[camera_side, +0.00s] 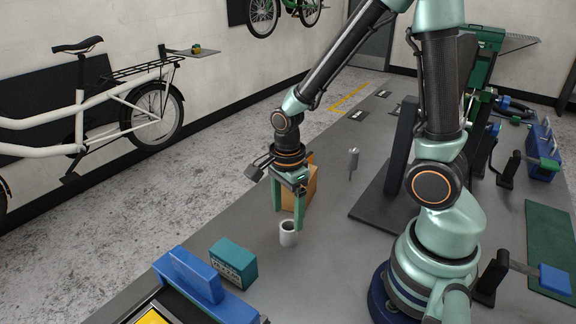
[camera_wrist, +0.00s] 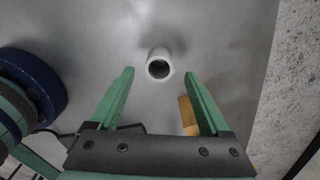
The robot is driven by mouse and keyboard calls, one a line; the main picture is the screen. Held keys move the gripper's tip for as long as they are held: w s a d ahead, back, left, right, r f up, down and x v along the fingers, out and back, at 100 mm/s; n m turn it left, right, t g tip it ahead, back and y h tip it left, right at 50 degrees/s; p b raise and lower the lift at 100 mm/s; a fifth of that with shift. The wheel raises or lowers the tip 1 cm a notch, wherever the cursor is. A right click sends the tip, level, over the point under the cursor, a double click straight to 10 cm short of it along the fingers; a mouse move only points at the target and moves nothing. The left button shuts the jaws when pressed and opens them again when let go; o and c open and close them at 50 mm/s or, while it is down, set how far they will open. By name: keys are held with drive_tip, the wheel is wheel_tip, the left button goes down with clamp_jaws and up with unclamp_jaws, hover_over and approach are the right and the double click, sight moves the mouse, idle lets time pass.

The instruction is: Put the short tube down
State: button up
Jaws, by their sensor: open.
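The short tube (camera_side: 288,236) is a small white-grey hollow cylinder standing upright on the grey bench. In the wrist view the tube (camera_wrist: 153,55) shows its dark open end, between and just beyond the two fingertips. My gripper (camera_side: 288,217) has its green fingers pointing down over the tube, one at each side in the picture. In the wrist view the gripper (camera_wrist: 159,74) is open, with a gap between each finger and the tube. I cannot tell exactly how far the tips are above the bench.
A tan wooden block (camera_side: 311,186) stands just behind the fingers. A teal box (camera_side: 233,263) and a blue block (camera_side: 193,276) are at the front left. Bare bench lies right of the tube.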

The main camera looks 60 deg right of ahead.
wheel_tip(320, 180, up, 6)
wheel_tip(320, 180, up, 6)
drive_tip(key=n+t, duration=0.3)
drive_tip(key=n, duration=0.7)
hover_over(287, 226)
drive_tip(key=r+n, duration=0.1)
drive_tip(key=n, duration=0.2)
drive_tip(key=r+n+t, duration=0.1)
drive_tip(key=r+n, duration=0.1)
drive_tip(key=n, duration=0.1)
drive_tip(key=s+r+n+t, duration=0.1)
drive_tip(key=r+n, duration=0.1)
drive_tip(key=n, duration=0.1)
drive_tip(key=shift+a, duration=0.3)
drive_tip(key=shift+o, duration=0.4)
drive_tip(key=n, duration=0.1)
drive_tip(key=r+n, duration=0.1)
drive_tip(key=shift+s+r+n+t, duration=0.1)
drive_tip(key=shift+s+n+t, duration=0.05)
drive_tip(key=shift+n+t, duration=0.2)
